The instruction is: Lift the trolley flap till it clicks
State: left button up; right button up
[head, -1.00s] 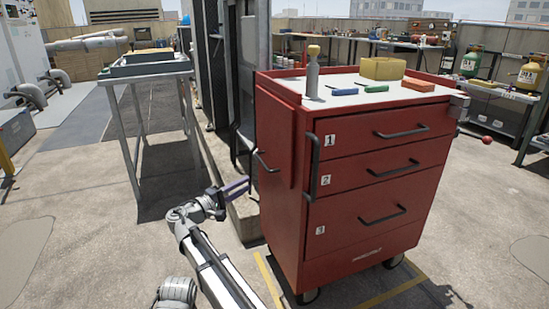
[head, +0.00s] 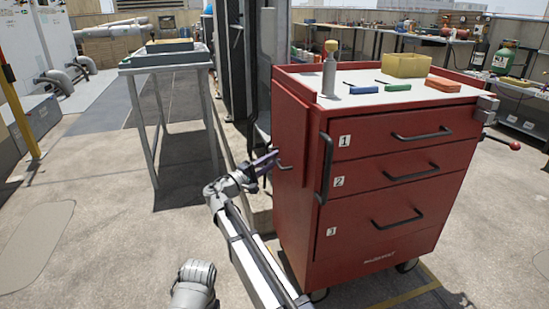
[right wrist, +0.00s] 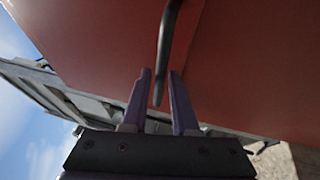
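The red trolley (head: 385,190) stands right of centre in the head view, with drawers marked 1, 2 and 3. Its flap (head: 292,128) is a red panel hanging down along the trolley's left side. A dark bar handle (head: 286,168) sits low on that side. My right gripper (head: 274,158) is beside the handle. In the right wrist view my right gripper (right wrist: 160,76) is open, and the handle (right wrist: 167,45) reaches down between its purple fingers, with gaps visible on both sides. My left gripper is not in view.
The trolley top holds a grey bottle (head: 330,72), a yellow box (head: 406,64), an orange block (head: 443,83) and blue and green tools. A metal stand (head: 165,66) is at the left. Dark upright frames stand close behind the flap side. Open concrete lies to the left.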

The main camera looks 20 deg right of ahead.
jog(key=shift+w+d+r, duration=0.1)
jog(key=shift+w+d, duration=0.1)
jog(key=shift+d, duration=0.2)
grip_shut()
dwell(1.3)
